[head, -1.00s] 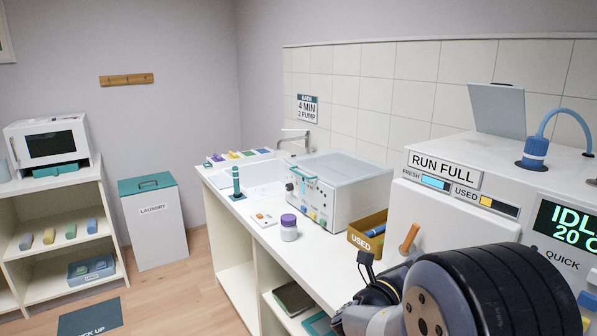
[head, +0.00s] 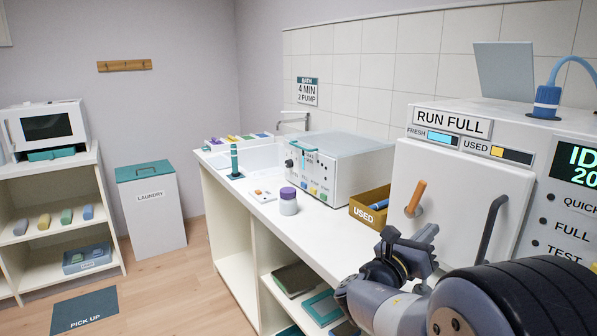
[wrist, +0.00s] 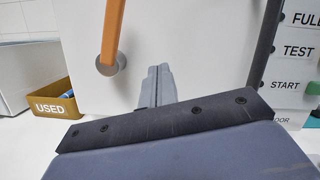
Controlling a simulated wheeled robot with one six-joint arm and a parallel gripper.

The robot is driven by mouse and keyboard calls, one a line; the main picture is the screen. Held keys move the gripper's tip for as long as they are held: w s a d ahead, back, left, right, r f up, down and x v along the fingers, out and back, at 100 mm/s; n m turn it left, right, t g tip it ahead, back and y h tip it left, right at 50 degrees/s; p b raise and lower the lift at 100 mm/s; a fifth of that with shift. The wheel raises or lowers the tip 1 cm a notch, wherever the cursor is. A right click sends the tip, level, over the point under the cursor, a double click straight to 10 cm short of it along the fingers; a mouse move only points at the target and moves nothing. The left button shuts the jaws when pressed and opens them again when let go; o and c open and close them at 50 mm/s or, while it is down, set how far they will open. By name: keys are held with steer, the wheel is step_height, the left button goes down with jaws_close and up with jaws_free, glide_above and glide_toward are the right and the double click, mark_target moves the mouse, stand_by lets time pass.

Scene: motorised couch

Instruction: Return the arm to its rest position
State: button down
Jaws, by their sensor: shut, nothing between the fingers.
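My arm reaches in from the lower right of the head view, with its dark, round joint nearest the camera. My gripper (head: 428,236) is in front of the white machine door (head: 455,185), below its orange handle (head: 415,198). In the wrist view, the gripper's two grey fingers (wrist: 157,85) are together with nothing between them. The orange handle also shows there (wrist: 112,40), to the upper left of the fingertips and apart from them. Part of the forearm is outside the head view.
A "USED" bin (head: 368,212) stands on the counter left of the gripper. A white box device (head: 335,175) and a purple-lidded jar (head: 288,203) are farther left. A dark upright bar (head: 492,228) is at the door's right. The floor (head: 200,290) at left is open.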

steer(key=shift+f+m+b, duration=0.3)
steer(key=shift+m+b, duration=0.25)
steer(key=shift+m, duration=0.05)
steer(key=shift+h, duration=0.3)
steer(key=shift+r+p, duration=0.2)
steer(key=shift+p, duration=0.1)
